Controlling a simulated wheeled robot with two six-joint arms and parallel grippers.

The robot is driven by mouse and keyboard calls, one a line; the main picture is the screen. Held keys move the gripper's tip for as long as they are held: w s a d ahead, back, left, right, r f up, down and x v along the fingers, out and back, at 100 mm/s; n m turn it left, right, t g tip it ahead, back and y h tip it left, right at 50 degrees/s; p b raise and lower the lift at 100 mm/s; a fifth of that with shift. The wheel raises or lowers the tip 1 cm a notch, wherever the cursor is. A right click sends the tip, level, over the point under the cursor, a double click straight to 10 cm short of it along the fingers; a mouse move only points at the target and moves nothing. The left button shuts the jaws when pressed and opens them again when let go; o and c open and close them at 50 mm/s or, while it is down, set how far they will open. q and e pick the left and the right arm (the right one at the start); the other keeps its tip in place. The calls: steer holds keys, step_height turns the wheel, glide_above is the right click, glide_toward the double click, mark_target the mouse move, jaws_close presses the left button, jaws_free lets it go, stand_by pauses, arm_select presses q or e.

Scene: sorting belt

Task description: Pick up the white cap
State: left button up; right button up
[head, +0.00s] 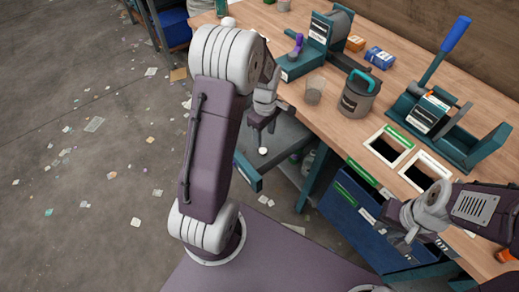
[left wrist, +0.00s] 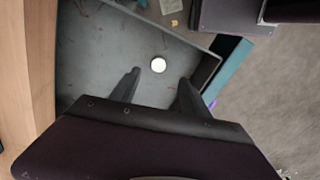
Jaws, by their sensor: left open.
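The white cap (head: 263,151) is a small round disc lying on the floor of a grey open drawer. It also shows in the left wrist view (left wrist: 158,64), just beyond my fingertips and roughly midway between them. My left gripper (head: 262,128) is open and empty, pointing down over the drawer, with its fingers (left wrist: 158,78) spread apart. The height between fingers and cap is hard to judge. My right gripper (head: 402,241) is at the lower right, in front of the bench by the blue bin; its fingers are too unclear to read.
The grey drawer (head: 249,176) with a teal front edge projects from the wooden bench (head: 329,124). Its walls surround the cap. On the bench stand a clear cup (head: 315,90), a grey canister (head: 356,97) and a teal lever press (head: 447,111). A blue bin (head: 362,217) hangs below two openings.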

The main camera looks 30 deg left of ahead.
arm_select(q)
steer(key=b, duration=0.1)
glide_above(264, 151)
steer(key=f, duration=0.4)
steer(key=shift+a+f, duration=0.15)
steer(key=shift+a, duration=0.1)
steer(key=shift+d, duration=0.1)
step_height(264, 151, down, 5)
steer(key=shift+f+b, duration=0.1)
steer(key=shift+b, duration=0.7)
steer(key=shift+d, duration=0.1)
steer(key=shift+c, duration=0.3)
jaws_close()
